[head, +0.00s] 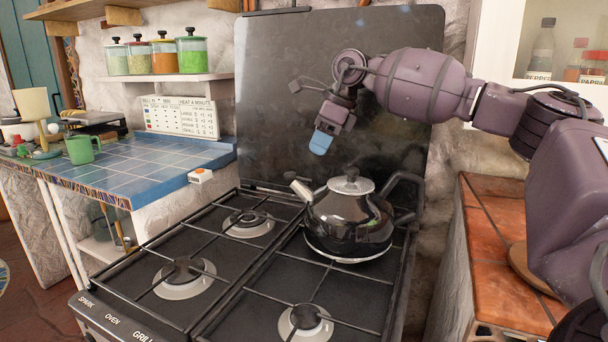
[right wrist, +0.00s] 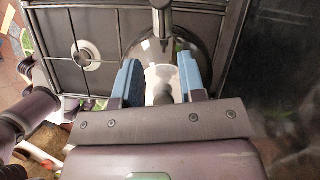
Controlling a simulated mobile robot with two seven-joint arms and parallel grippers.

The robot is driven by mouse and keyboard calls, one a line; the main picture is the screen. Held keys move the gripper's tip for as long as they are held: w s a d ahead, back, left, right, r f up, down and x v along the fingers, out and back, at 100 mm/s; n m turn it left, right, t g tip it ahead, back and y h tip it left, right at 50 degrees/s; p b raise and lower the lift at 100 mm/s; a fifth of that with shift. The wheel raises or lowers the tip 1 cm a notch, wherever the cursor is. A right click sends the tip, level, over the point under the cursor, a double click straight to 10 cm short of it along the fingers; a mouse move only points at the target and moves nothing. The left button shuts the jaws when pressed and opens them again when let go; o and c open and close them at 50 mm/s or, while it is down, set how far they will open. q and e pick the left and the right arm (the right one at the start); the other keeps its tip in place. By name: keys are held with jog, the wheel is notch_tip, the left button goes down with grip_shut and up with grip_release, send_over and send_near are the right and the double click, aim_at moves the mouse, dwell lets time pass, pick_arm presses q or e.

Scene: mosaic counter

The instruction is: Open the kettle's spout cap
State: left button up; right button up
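In the right wrist view the gripper (right wrist: 162,82) is open, with part of the kettle (right wrist: 148,50) showing beyond and between the fingers. My left gripper is not in view.
The black stove (head: 230,270) has other burners free. A dark upright panel (head: 300,80) stands close behind the kettle. A blue tiled counter (head: 140,165) with a green mug (head: 82,149) lies left. An orange tiled counter (head: 490,250) lies right.

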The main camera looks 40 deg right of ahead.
aim_at(304, 178)
jog(key=b+x, duration=0.1)
jog(key=x, duration=0.7)
jog(key=shift+d+b, duration=0.1)
jog(key=shift+b, duration=0.2)
jog(key=shift+r, duration=0.1)
grip_shut()
